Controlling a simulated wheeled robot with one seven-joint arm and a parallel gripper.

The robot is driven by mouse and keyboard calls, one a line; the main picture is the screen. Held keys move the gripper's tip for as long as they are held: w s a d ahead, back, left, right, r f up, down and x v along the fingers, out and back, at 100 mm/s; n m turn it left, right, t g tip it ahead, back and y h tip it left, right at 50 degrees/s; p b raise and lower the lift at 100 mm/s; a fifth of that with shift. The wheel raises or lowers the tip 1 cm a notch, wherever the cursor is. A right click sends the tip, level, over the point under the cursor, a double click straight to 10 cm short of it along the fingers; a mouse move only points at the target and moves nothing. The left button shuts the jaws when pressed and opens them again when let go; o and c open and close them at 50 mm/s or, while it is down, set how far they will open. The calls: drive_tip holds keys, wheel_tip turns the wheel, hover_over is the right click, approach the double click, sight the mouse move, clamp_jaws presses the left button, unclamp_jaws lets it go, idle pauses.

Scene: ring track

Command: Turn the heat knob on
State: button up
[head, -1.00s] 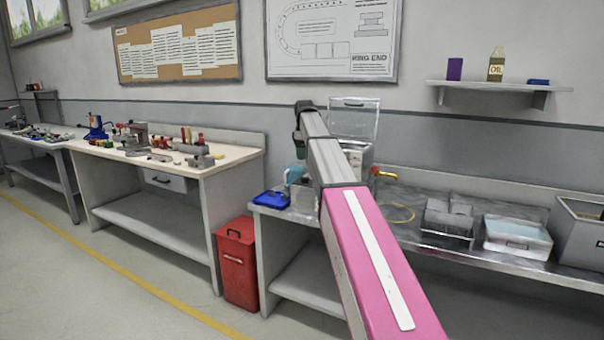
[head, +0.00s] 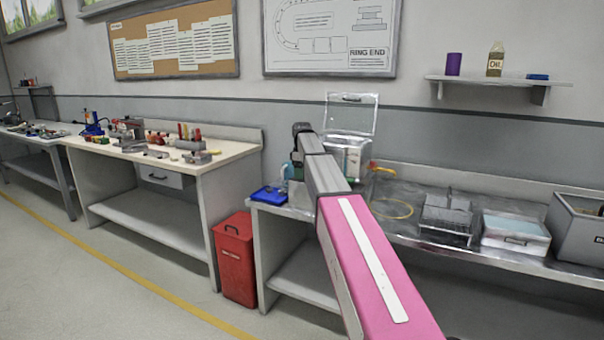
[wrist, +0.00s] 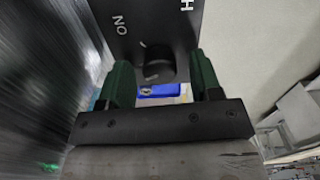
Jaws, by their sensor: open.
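The heat knob (wrist: 158,64) is a black round knob on a dark panel (wrist: 185,22) in the wrist view. The panel bears the letters "NO" and part of an "H", seen turned on their side. My gripper (wrist: 160,75) is open, with one green finger on each side of the knob. I cannot tell whether either finger touches it. In the head view my gripper (head: 299,150) is small and mostly behind my arm, at a box with a raised clear lid (head: 350,113) on the metal bench. The knob is hidden in the head view.
A blue tray (head: 269,195) lies at the bench's left end. A yellow hose loop (head: 395,210), a rack (head: 446,215) and a lidded clear box (head: 515,235) are on the bench to the right. A red bin (head: 235,258) stands on the floor left of the bench (head: 480,258).

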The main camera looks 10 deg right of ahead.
drive_tip(key=c, duration=0.9)
drive_tip(key=shift+c, duration=0.2)
drive_tip(key=shift+m, duration=0.3)
drive_tip(key=m, duration=0.6)
drive_tip(key=shift+m, duration=0.3)
drive_tip(key=m, duration=0.6)
drive_tip(key=shift+d+m, duration=0.1)
drive_tip(key=shift+m, duration=0.3)
drive_tip(key=o, duration=0.9)
